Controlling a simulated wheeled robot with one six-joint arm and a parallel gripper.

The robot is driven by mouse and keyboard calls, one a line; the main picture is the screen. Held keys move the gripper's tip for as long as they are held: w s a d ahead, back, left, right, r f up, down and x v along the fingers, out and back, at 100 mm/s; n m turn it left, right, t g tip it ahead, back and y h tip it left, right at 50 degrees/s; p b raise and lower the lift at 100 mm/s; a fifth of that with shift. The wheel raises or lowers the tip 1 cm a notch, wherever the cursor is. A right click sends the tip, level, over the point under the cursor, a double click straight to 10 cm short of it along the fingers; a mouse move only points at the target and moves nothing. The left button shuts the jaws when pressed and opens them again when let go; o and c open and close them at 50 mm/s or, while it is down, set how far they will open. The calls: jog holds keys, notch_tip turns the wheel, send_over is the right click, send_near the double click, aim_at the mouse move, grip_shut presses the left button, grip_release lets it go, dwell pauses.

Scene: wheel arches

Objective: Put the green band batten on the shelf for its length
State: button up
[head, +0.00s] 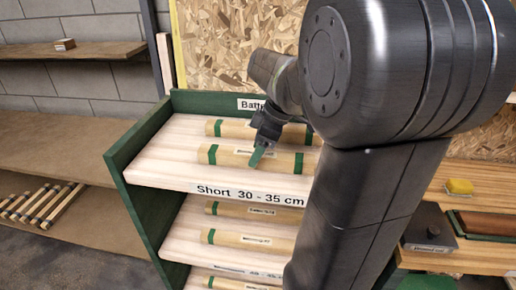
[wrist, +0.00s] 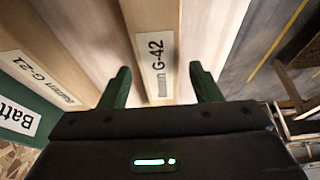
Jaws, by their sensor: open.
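A pale wooden batten with green bands (head: 225,155) lies on the top shelf (head: 165,165) of a green-sided rack, near its front edge. The shelf edge reads "Short 30 - 35 cm". My gripper (head: 258,155) is over this front batten. In the wrist view the batten, labelled G-42 (wrist: 150,25), runs between the open fingers of my gripper (wrist: 162,82). I cannot tell whether the fingers touch it. A second green-banded batten (head: 225,128) lies behind it; its label reads G-21 in the wrist view (wrist: 40,68). My arm hides the rack's right side.
Lower rack shelves hold more green-banded battens (head: 240,210). Several loose battens (head: 40,203) lie on a low wooden shelf at left. A small block (head: 65,44) sits on the upper left shelf. A bench at right holds a yellow item (head: 459,187) and a dark box (head: 429,226).

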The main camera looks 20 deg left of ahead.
aim_at(250, 152)
jog(key=v, duration=1.2)
jog(key=shift+r, duration=0.15)
jog(key=x, duration=1.2)
jog(key=shift+a+r, duration=0.1)
jog(key=shift+r, duration=1.55)
